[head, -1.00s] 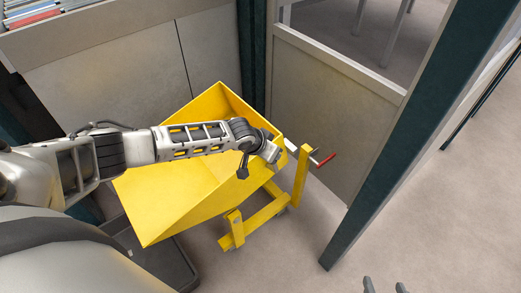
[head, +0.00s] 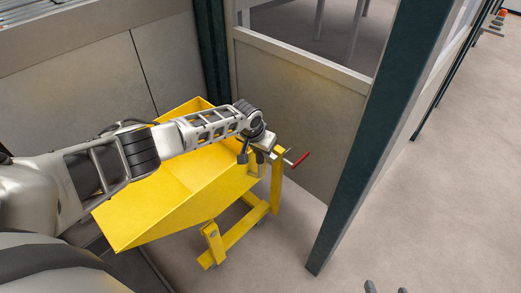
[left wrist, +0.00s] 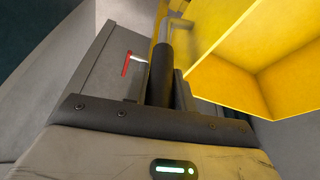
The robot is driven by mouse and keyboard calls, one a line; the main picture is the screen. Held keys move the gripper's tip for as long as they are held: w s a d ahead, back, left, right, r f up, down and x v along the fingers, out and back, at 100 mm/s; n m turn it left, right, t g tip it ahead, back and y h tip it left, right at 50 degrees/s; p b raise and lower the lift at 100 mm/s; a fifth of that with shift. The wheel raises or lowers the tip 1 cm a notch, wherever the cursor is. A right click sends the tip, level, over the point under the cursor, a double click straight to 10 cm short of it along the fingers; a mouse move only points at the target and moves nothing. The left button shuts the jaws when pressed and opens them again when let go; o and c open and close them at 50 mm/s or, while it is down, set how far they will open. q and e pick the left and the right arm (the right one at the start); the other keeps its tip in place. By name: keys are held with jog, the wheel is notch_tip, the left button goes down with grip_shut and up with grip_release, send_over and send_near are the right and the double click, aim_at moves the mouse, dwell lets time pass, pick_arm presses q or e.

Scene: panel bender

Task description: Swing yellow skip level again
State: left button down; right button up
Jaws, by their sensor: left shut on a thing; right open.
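The yellow skip (head: 150,205) sits tilted on its yellow wheeled frame (head: 240,237), with its open lip sloping down to the lower left. It also fills the upper right of the left wrist view (left wrist: 235,65). My left gripper (head: 262,156) is at the skip's right end, near the upright post, and is shut on part of the skip. The arm hides part of the skip, and the exact grip is hard to see. A red-handled lever (head: 298,160) sticks out beside the post, apart from the gripper. My right gripper (head: 385,289) shows only its fingertips at the bottom edge, open and empty.
A grey panel wall (head: 290,110) stands close behind the skip. A dark green post (head: 355,140) rises to the right of the frame. A dark tray-like thing (head: 135,268) lies on the floor under the lip.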

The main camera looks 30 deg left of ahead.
pick_arm(q)
jog(key=c, duration=1.4)
grip_release()
jog(key=shift+d+f, duration=0.1)
jog(key=shift+d, duration=0.1)
jog(key=shift+o, duration=1.2)
jog(key=shift+w+f, duration=0.15)
jog(key=shift+w, duration=0.1)
pick_arm(e)
jog(key=shift+w+f, duration=0.15)
jog(key=shift+f, duration=0.05)
pick_arm(q)
jog(key=shift+s, duration=0.1)
jog(key=shift+a+r, duration=0.1)
jog(key=shift+r, duration=0.25)
jog(key=p+v, duration=0.4)
jog(key=v, duration=1.1)
jog(key=shift+s+r, duration=0.15)
jog(key=shift+s, duration=0.05)
pick_arm(e)
jog(key=shift+d+r+n+h, duration=0.3)
jog(key=shift+d+r, duration=0.05)
jog(key=shift+r, duration=0.25)
jog(key=shift+r, duration=0.15)
